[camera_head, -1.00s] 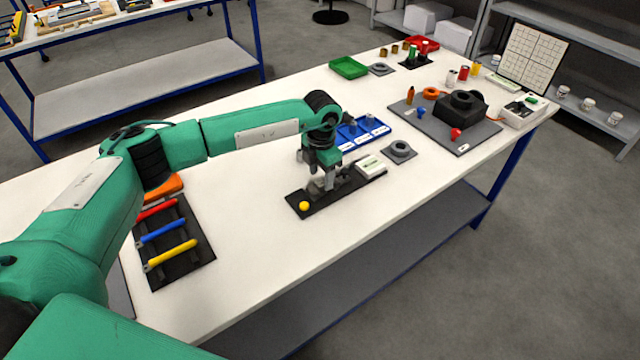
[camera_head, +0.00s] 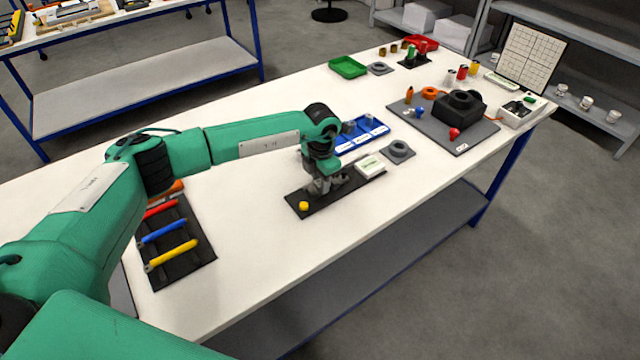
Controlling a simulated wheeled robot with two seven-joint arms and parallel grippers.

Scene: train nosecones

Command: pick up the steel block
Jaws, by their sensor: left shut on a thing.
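My left gripper (camera_head: 324,187) points down at the black mat (camera_head: 350,195) near the front of the white table. It is shut on a small grey thing that seems to be the steel block, mostly hidden by the fingers. I cannot tell whether it touches the mat. A yellow round piece (camera_head: 304,206) sits at the mat's near-left end. A white labelled box (camera_head: 370,165) is at its far-right end. My right gripper is not in view.
A rack with red, blue and yellow bars (camera_head: 170,231) lies to the left. A grey board (camera_head: 440,133) bears a black fixture (camera_head: 460,105). The front table strip is clear.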

